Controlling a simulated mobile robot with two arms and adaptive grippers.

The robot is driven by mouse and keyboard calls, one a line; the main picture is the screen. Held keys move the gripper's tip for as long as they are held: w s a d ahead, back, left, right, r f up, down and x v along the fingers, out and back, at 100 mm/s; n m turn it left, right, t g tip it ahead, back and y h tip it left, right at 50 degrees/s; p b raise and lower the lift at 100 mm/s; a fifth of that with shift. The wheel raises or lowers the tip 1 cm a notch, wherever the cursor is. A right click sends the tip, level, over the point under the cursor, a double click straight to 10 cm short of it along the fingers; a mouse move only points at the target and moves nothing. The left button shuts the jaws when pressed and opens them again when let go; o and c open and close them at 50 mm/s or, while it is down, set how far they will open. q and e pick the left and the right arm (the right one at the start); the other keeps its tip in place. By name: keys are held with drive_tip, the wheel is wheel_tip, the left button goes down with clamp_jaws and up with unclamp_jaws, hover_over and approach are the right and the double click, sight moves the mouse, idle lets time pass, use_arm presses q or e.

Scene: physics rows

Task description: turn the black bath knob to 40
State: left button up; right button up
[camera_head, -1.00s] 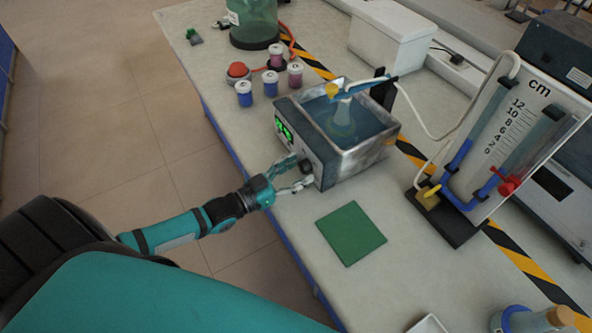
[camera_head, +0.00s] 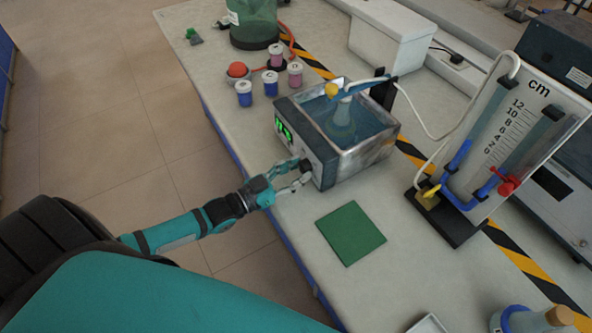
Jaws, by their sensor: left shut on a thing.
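The water bath (camera_head: 362,160) is a metal box of water with a flask (camera_head: 342,125) held in it. Its dark front panel faces left and carries a green lit display (camera_head: 284,131), too small to read for certain. The black knob (camera_head: 306,165) is low on that panel, mostly hidden by the fingers. My left gripper (camera_head: 300,174) is at the panel, shut on the black knob, with one finger above and one below. The knob's pointer and scale cannot be made out. My right gripper is not in view.
A green square mat (camera_head: 350,233) lies in front of the bath. A manometer board (camera_head: 510,135) stands to the right. The bench's blue edge runs below my left arm.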

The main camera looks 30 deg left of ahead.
use_arm(q)
drive_tip(key=m, duration=0.8)
drive_tip(key=shift+h, duration=0.3)
drive_tip(key=m+b, duration=0.1)
drive_tip(key=m, duration=0.3)
drive_tip(key=shift+f, duration=0.1)
drive_tip(key=m+b, duration=0.1)
drive_tip(key=m, duration=0.2)
drive_tip(key=shift+a+m+h, duration=0.1)
drive_tip(key=shift+m+h, duration=0.2)
drive_tip(key=shift+m, duration=0.1)
drive_tip(key=m+b, duration=0.1)
drive_tip(key=m, duration=0.3)
drive_tip(key=m+b, duration=0.2)
drive_tip(key=m, duration=0.2)
drive_tip(key=shift+m+b, duration=0.3)
drive_tip(key=shift+b, duration=0.1)
drive_tip(key=m+b, duration=0.2)
drive_tip(key=m, duration=0.1)
drive_tip(key=shift+m+g+h, duration=0.3)
drive_tip(key=shift+m, duration=0.1)
drive_tip(key=shift+m+b, duration=1.1)
drive_tip(key=shift+m, duration=0.8)
